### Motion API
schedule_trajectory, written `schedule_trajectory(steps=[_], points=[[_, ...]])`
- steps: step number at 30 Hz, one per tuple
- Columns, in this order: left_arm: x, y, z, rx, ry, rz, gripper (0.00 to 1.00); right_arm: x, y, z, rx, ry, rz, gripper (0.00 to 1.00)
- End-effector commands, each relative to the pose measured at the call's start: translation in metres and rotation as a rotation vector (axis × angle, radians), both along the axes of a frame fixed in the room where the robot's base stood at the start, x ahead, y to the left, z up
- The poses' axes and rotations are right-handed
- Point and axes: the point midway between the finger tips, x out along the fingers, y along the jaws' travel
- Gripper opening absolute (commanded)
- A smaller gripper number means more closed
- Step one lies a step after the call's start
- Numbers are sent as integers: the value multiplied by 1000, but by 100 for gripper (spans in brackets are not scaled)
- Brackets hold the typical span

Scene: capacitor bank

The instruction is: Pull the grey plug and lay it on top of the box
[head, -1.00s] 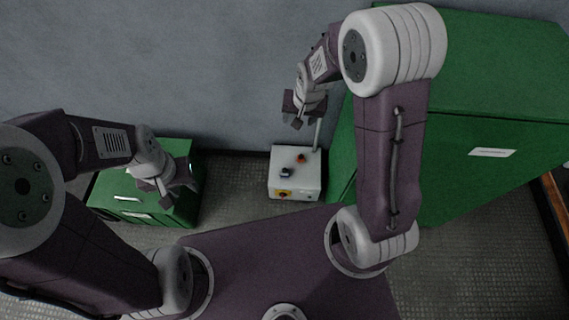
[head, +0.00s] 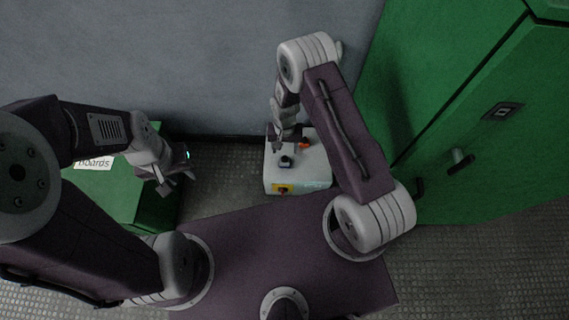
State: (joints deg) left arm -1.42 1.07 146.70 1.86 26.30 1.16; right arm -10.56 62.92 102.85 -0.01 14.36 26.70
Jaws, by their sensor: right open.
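A pale grey-white box (head: 297,178) stands on the floor near the wall, with a yellow label (head: 283,188) on its front. A dark grey piece, which looks like the grey plug (head: 286,161), sits upright on its top. An orange piece (head: 304,145) is on the top behind and right of it. My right gripper (head: 281,146) is open and empty above the box, just behind the dark grey piece in the picture. I cannot tell the height gap. My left gripper (head: 174,186) hangs beside the green box at left, holding nothing visible; its jaw opening is unclear.
A green box (head: 150,205) with a white label reading "boards" (head: 93,163) is at left. A tall green cabinet (head: 440,110) with a dark handle (head: 460,160) stands at right. Bare floor (head: 225,180) lies between the green box and the pale box.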

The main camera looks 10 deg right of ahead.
Motion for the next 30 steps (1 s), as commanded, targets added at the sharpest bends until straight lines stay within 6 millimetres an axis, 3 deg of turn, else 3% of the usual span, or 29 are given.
schedule_trajectory(steps=[16, 30], points=[[0, 0, -10, 0, -1, 0, 36, 1, 1, -9, 0, -2, 2, 58], [0, 0, -64, 0, 0, 0, 36, 0, 1, -71, 1, -1, 2, 58]])
